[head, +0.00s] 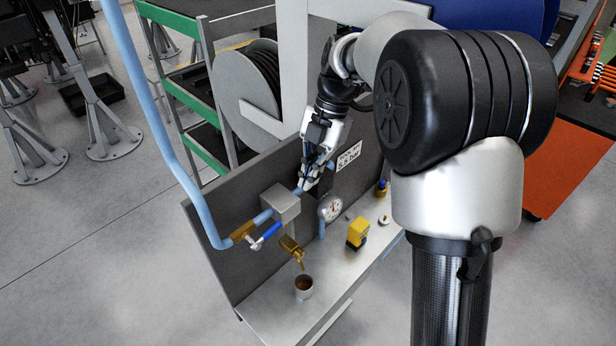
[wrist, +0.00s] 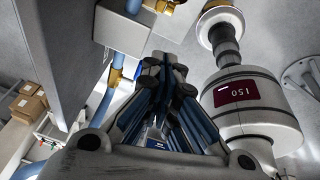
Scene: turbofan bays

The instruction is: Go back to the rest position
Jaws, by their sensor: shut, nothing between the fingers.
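My gripper (head: 313,180) is in front of the dark back panel (head: 247,250) of a small bench in the head view, close to a blue pipe and beside a grey box (head: 281,204). In the wrist view its fingers (wrist: 172,70) are together and nothing shows between them. The grey box also shows in the wrist view (wrist: 121,28), beyond the fingertips. I cannot tell whether the fingertips touch the pipe. My arm reaches over the bench from the right.
The bench top (head: 262,304) carries a cup (head: 303,286) under a brass spout (head: 292,247), a yellow device (head: 357,232) and a small bottle (head: 381,187). A pressure gauge (head: 331,208) and blue-handled valve (head: 266,236) are near my gripper. A hose reel (head: 247,95) stands behind.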

